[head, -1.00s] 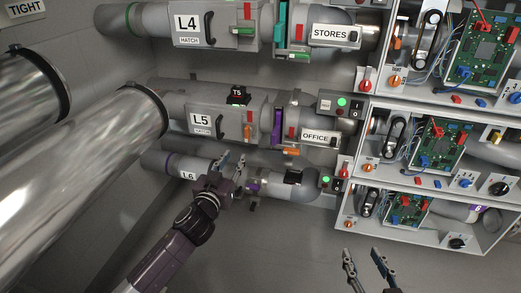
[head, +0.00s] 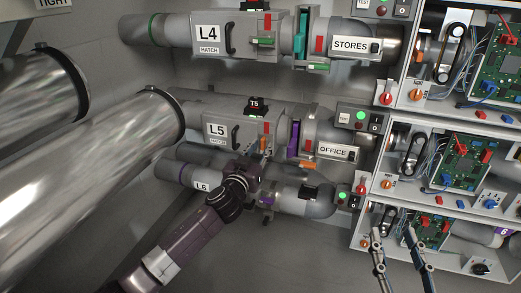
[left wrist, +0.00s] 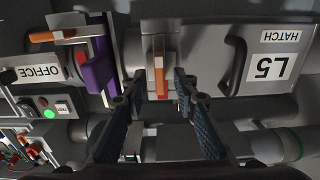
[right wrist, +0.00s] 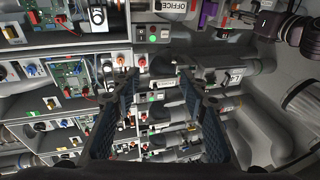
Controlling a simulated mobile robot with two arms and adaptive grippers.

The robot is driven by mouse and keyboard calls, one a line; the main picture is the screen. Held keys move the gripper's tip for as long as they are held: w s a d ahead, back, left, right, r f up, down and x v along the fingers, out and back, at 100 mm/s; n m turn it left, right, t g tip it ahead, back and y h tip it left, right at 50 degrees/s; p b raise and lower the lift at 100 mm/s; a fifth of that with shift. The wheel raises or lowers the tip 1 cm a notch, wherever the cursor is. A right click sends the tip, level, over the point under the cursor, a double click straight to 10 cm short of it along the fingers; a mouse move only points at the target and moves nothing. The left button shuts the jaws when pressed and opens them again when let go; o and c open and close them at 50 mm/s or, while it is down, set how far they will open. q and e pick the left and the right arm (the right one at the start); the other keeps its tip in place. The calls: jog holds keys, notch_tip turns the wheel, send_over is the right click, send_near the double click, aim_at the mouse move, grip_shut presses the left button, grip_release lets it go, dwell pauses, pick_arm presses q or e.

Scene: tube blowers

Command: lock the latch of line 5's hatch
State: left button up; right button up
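The line 5 hatch is a grey cover (head: 243,116) on the L5 pipe, with a black handle and the L5 label (head: 216,130). Its latch (head: 263,144) has an orange lever beside a red block. In the left wrist view the lever (left wrist: 158,72) stands upright in the picture, with a red part at its lower end. My left gripper (head: 251,164) is just below the latch in the head view. In the left wrist view it is open (left wrist: 159,85), its fingertips apart either side of the lever's lower end. My right gripper (head: 391,233) is open and empty, before the lower box.
A purple slide gate (head: 294,137) with an orange handle (head: 303,164) is right of the hatch. The L6 pipe (head: 190,177) runs below, behind my left arm. Line 4's latch (head: 264,41) has a green lever lying across. Open electrical boxes (head: 385,168) stand at right.

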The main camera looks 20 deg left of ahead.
pick_arm(q)
grip_shut()
dwell(0.3)
